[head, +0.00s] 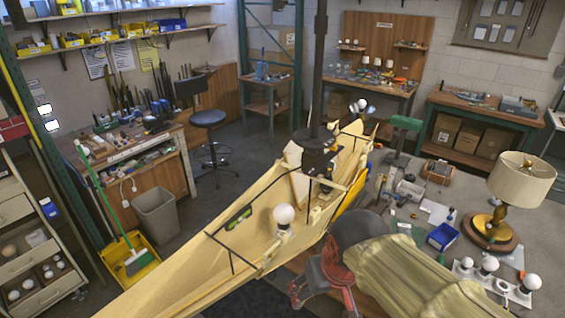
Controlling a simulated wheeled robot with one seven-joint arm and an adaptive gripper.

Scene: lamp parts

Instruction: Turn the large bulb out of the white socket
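A large round white bulb (284,214) stands upright in a small white socket (283,233) inside the long pale wooden frame, near the middle of the view. More white bulbs stand in white holders at the lower right: a large one (531,283) at the right end, a smaller one (489,264) and a small one (465,264). I cannot tell from this view which of these is the task's bulb.
The long wooden frame (190,280) crosses the middle. A table lamp (522,178) and a blue bin (442,236) stand nearby. Open floor (225,185) lies at left.

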